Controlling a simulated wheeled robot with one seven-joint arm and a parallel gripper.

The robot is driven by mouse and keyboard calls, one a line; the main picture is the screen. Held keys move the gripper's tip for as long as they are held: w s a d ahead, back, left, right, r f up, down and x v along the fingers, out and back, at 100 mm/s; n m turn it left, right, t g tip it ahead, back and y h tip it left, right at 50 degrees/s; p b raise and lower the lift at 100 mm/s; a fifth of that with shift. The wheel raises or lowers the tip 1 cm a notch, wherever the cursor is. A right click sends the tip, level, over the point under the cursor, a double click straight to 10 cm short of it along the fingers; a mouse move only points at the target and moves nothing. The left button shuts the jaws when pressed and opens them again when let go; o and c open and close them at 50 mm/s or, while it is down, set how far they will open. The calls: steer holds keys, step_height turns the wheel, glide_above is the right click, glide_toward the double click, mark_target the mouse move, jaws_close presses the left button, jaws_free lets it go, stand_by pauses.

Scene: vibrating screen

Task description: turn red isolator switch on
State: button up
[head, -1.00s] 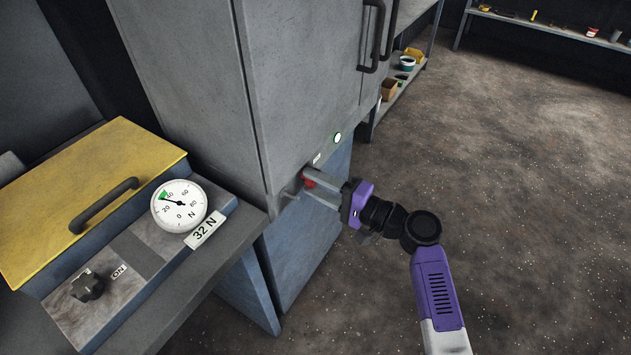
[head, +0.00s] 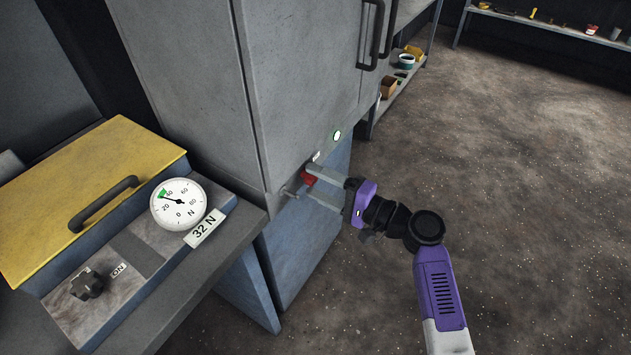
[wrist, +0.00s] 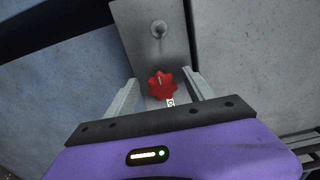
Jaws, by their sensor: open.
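The red isolator switch (head: 308,179) is a small red knob low on the front of the grey cabinet. In the wrist view it is a lobed red knob (wrist: 162,85) with a pale mark near its top, on a grey plate. A small white label (wrist: 171,103) sits just below it, partly cut off by my gripper's body. My gripper (head: 300,181) is open, with one finger on each side of the knob. In the wrist view my gripper (wrist: 163,92) shows a gap between each finger and the knob.
A bench (head: 225,245) at left carries a yellow-lidded box (head: 85,190), a gauge (head: 179,205) and a black knob (head: 87,285). Open floor (head: 500,180) lies to the right.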

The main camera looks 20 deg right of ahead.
steer(key=v, duration=0.7)
stand_by(0.4)
